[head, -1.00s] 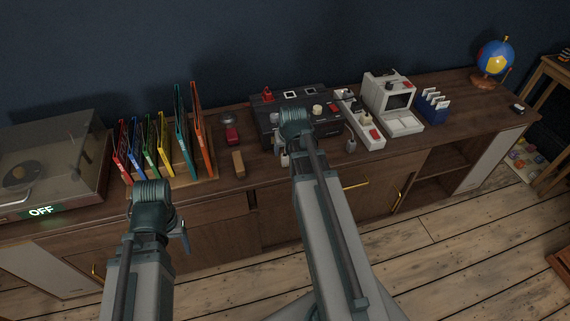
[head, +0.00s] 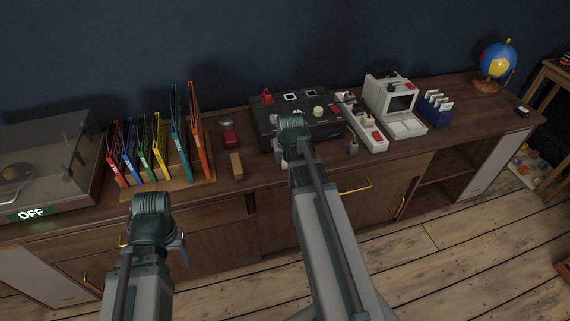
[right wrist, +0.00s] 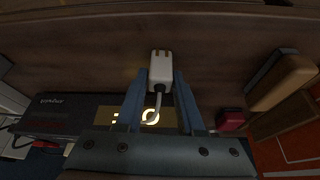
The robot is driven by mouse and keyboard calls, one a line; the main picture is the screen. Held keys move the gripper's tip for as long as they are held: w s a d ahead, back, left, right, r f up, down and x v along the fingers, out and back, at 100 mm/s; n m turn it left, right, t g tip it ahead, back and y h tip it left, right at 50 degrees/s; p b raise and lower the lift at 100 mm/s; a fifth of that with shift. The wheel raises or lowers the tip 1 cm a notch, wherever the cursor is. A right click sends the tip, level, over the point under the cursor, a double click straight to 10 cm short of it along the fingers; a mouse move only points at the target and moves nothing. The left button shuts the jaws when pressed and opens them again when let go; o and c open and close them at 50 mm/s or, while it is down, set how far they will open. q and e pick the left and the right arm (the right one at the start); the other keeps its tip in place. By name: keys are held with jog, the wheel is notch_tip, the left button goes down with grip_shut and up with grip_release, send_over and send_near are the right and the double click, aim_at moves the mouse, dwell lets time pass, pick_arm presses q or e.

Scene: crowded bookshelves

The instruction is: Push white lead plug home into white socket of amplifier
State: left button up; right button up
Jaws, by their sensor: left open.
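The white lead plug (right wrist: 161,67) shows between my right gripper's two blue fingertips (right wrist: 161,75) in the right wrist view, its pronged end pointing up the picture. Its pale cable (right wrist: 158,105) curves back between the fingers. The fingers close around the plug's sides. The dark amplifier (head: 323,133) stands on the cabinet top behind my right gripper (head: 290,160) in the head view, and my right wrist hides part of it. I cannot pick out the white socket. My left gripper (head: 180,250) is open and empty in front of the cabinet, mostly hidden by its own wrist.
Upright coloured books or records (head: 160,147) and a wooden block (head: 237,166) stand left of the amplifier. The floor in front is clear.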

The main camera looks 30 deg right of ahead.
grip_shut()
jog(key=shift+r, duration=0.2)
